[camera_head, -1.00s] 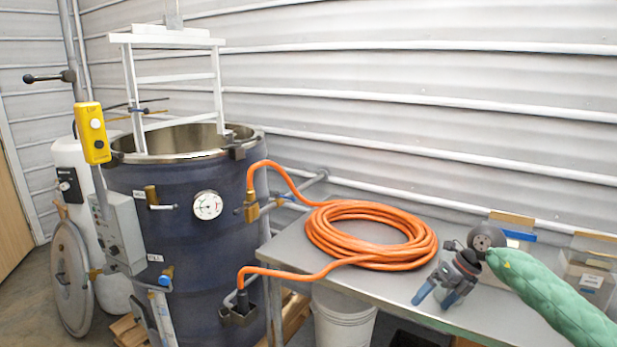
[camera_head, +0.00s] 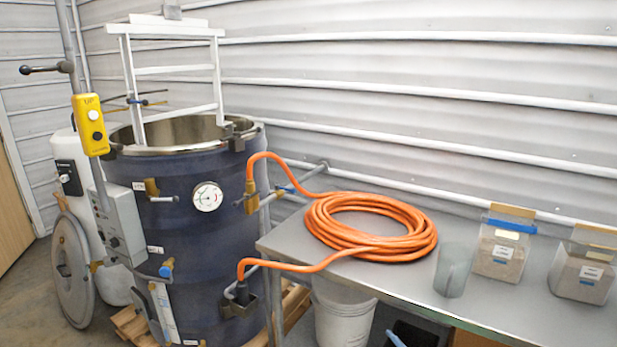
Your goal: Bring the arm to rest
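Neither of my grippers nor my arms can be made out in the head view. A translucent grey-green cup (camera_head: 453,270) stands upright on the metal table (camera_head: 400,274). Nothing is touching it. A small blue piece (camera_head: 395,339) shows at the bottom edge, over a dark bin; I cannot tell what it belongs to.
A coiled orange hose (camera_head: 370,228) lies on the table and connects to the dark blue hopper (camera_head: 180,240) at the left. Two clear containers (camera_head: 502,246) (camera_head: 583,268) with labels stand at the right. A white bucket (camera_head: 341,315) and black bin (camera_head: 414,333) are below.

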